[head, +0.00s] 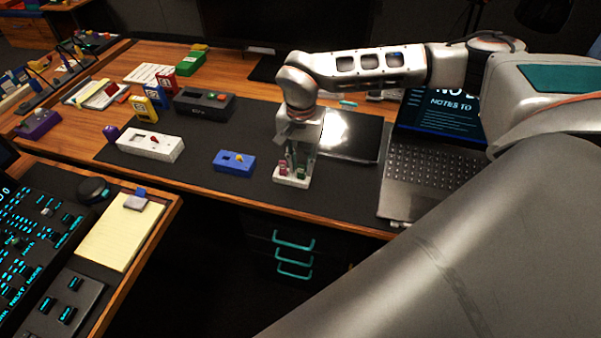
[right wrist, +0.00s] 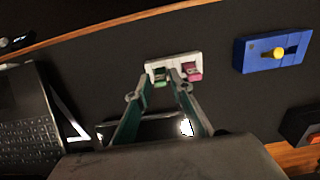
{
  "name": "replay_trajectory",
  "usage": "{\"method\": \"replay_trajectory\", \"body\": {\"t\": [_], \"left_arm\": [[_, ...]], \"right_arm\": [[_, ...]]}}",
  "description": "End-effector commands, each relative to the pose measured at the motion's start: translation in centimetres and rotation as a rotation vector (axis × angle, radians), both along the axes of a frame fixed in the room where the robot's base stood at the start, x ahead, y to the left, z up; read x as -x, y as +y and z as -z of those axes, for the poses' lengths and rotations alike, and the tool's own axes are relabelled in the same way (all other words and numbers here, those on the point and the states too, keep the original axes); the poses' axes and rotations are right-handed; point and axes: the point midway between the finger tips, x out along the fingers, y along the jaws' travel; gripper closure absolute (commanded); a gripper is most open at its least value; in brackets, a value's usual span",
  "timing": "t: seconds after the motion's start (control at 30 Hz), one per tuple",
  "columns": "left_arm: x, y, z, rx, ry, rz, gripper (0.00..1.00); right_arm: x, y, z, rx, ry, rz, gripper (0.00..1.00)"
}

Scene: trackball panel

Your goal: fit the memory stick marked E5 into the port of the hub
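A small white block (head: 291,181) near the mat's front edge holds a pink stick (head: 283,168) and a green stick (head: 301,173). The right wrist view shows the white block (right wrist: 152,67), the green stick (right wrist: 160,78) and the pink stick (right wrist: 193,72). I cannot read E5 on either. My right gripper (head: 295,158) points down over the block. In the right wrist view its fingers (right wrist: 159,85) are apart, with the green stick seen between the tips; contact cannot be told. I cannot tell which box is the hub. My left gripper is not in view.
A blue box (head: 234,163), a white box (head: 151,145) and a dark box (head: 204,104) stand on the black mat, left of the gripper. A laptop (head: 433,165) is at the right. Mat between boxes is clear.

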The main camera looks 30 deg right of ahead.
Motion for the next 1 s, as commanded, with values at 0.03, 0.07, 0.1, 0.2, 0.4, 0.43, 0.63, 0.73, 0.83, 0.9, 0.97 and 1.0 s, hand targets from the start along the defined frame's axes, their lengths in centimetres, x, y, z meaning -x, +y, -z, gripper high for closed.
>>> {"method": "replay_trajectory", "body": {"t": [0.03,0.07,0.1,0.2,0.4,0.43,0.63,0.73,0.83,0.9,0.97,1.0], "left_arm": [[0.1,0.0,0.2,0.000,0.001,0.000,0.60],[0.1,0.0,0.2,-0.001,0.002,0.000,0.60],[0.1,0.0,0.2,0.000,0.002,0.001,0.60],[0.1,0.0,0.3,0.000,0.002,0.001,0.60],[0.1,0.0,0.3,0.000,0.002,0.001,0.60],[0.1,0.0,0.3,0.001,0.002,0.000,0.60],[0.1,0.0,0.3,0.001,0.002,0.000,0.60],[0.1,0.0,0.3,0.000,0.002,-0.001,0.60],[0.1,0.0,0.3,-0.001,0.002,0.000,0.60],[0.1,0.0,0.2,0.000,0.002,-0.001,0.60],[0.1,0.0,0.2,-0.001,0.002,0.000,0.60],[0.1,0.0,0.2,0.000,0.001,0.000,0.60]], "right_arm": [[0.0,0.0,0.9,0.000,0.001,0.000,0.78],[0.0,0.0,1.2,-0.001,0.001,0.000,0.78],[0.0,0.0,1.6,-0.001,0.001,0.000,0.78],[0.0,0.0,2.1,-0.001,-0.001,-0.001,0.78],[-0.1,0.0,2.1,-0.001,-0.002,-0.001,0.78],[-0.1,0.0,2.1,-0.001,-0.002,-0.001,0.78],[0.0,0.0,2.1,-0.001,-0.002,-0.001,0.96],[0.0,0.0,2.1,-0.001,-0.002,-0.001,0.96],[0.0,0.0,2.1,-0.001,-0.002,-0.001,0.96],[-0.1,0.0,2.0,-0.001,-0.002,-0.001,0.96],[-0.1,0.0,1.8,-0.001,-0.002,0.000,0.96],[-0.1,0.0,1.5,-0.001,-0.002,0.000,0.96]]}}
